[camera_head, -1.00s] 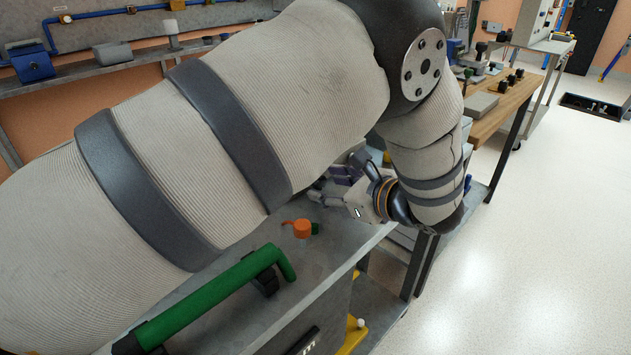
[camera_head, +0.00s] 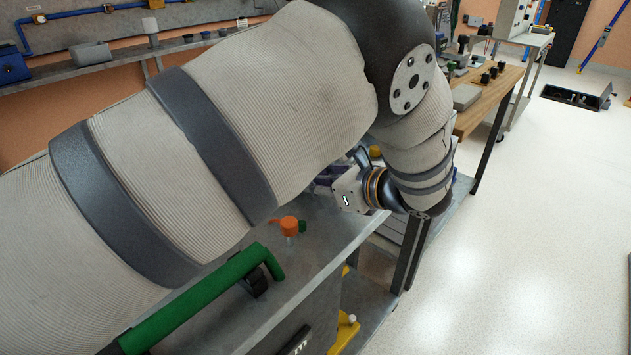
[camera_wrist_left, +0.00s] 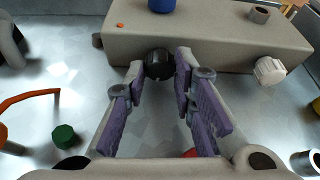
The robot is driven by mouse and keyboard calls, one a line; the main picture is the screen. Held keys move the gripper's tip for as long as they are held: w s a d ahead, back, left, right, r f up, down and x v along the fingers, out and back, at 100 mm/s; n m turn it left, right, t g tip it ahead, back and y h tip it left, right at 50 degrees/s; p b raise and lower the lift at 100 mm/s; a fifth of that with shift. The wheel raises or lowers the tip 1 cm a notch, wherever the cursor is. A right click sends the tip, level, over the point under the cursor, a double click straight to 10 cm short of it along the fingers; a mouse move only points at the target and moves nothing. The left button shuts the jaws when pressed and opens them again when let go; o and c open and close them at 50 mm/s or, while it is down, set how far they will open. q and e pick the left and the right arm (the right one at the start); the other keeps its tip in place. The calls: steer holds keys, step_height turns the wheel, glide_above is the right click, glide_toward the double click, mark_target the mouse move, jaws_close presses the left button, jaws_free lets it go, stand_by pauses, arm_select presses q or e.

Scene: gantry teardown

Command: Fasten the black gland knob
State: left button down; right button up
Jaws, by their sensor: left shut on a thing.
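In the left wrist view, a round black knob (camera_wrist_left: 158,64) sits at the near side of a grey box (camera_wrist_left: 215,35). My left gripper (camera_wrist_left: 160,72) has its purple-padded fingers on both sides of this knob, shut on it. In the head view my left gripper (camera_head: 330,182) is over the grey bench, mostly hidden behind my own arm, and the black knob is hidden there. My right gripper is not in view.
The grey box also carries a white knob (camera_wrist_left: 269,71) and a blue part on top. An orange part (camera_head: 289,226) and a green handle (camera_head: 205,300) are on the bench (camera_head: 325,240). A green cap (camera_wrist_left: 64,136) lies left of my fingers. Open floor is at the right.

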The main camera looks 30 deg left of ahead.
arm_select(q)
steer(key=shift+m+g, duration=0.3)
steer(key=c, duration=1.3)
jaws_free()
steer(key=shift+c, duration=0.2)
step_height(320, 180, up, 10)
steer(key=shift+c, duration=0.5)
